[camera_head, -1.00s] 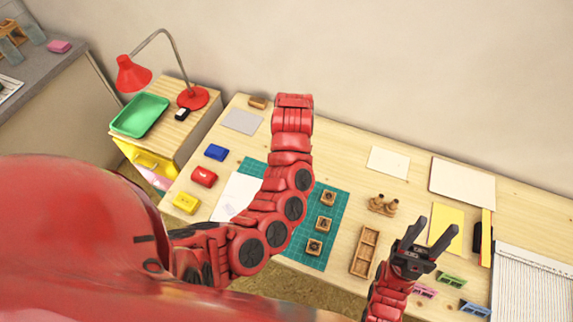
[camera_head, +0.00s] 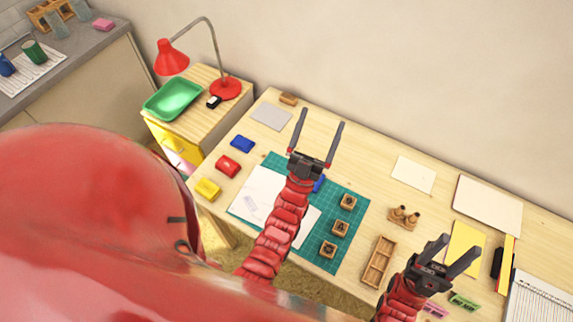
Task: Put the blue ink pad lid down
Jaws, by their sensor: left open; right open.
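A blue ink pad piece (camera_head: 242,143) sits on the table's left side, behind a red one (camera_head: 228,166) and a yellow one (camera_head: 207,189). Another blue piece (camera_head: 319,184) shows beside my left wrist, over the green mat (camera_head: 270,160); it is partly hidden, and I cannot tell whether it is the lid or the pad. My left gripper (camera_head: 321,116) is open, its fingers spread and empty, reaching past that blue piece toward the back of the table. My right gripper (camera_head: 461,248) is open and empty at the right, over the yellow sheet's front.
White paper (camera_head: 262,188) lies on the mat, with several wooden stamps (camera_head: 340,228) to its right. A wooden tray (camera_head: 378,262) and a stamp holder (camera_head: 403,216) stand between the mat and my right gripper. A grey sheet (camera_head: 271,116) lies at the back left.

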